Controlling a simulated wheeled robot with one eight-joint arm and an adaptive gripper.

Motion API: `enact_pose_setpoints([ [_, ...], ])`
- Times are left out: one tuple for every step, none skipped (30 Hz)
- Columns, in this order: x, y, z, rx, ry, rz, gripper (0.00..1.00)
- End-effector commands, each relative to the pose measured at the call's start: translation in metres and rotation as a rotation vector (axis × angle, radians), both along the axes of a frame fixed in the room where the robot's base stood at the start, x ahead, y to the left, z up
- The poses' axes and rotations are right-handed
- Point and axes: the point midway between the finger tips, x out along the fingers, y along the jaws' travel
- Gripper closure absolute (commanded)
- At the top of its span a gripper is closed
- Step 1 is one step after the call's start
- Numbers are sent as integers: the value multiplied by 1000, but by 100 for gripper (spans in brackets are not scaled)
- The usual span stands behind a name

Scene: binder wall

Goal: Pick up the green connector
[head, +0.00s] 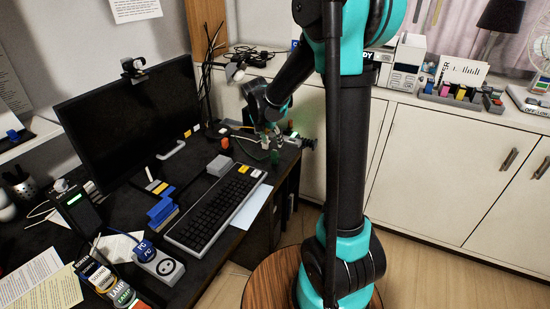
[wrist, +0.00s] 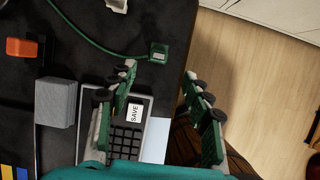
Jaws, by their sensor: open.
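The green connector (wrist: 158,52) is a small dark green block with a pale top face, on the end of a green cable (wrist: 88,36). In the wrist view it lies on the black desk, close to the desk's right edge. My gripper (wrist: 160,73) is open, with its two green fingers apart and nothing between them. The connector shows just beyond the fingertips, roughly in line with the gap, and does not appear touched. In the head view my gripper (head: 272,140) is over the desk's far right corner, where I cannot clearly tell the connector from the green fingers.
A grey block (wrist: 56,102) and an orange block (wrist: 21,47) lie left of the fingers. The keyboard (head: 213,210) lies nearer on the desk, partly under my gripper in the wrist view. A monitor (head: 130,125) stands to the left. Right of the desk edge is open floor (wrist: 250,80).

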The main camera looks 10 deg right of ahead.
Motion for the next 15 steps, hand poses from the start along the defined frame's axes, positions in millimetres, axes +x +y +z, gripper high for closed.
enact_pose_setpoints([
  [3,-2,-8,0,0,-1,50],
  [5,-3,-13,0,0,-1,50],
  [6,-4,-18,0,0,-1,50],
  [7,-5,-21,0,0,-1,50],
  [8,-6,-24,1,0,-2,50],
  [10,-7,-28,1,0,-2,50],
  [10,-7,-29,1,0,-2,50],
  [11,-8,-31,1,0,-2,50],
  [11,-8,-33,1,0,-2,50],
  [11,-8,-33,1,0,-2,50],
  [12,-9,-34,1,0,-2,50],
  [12,-9,-36,1,0,-2,50],
  [13,-9,-38,1,0,-2,50],
  [15,-10,-40,1,0,-2,50],
  [17,-11,-43,1,0,-2,50],
])
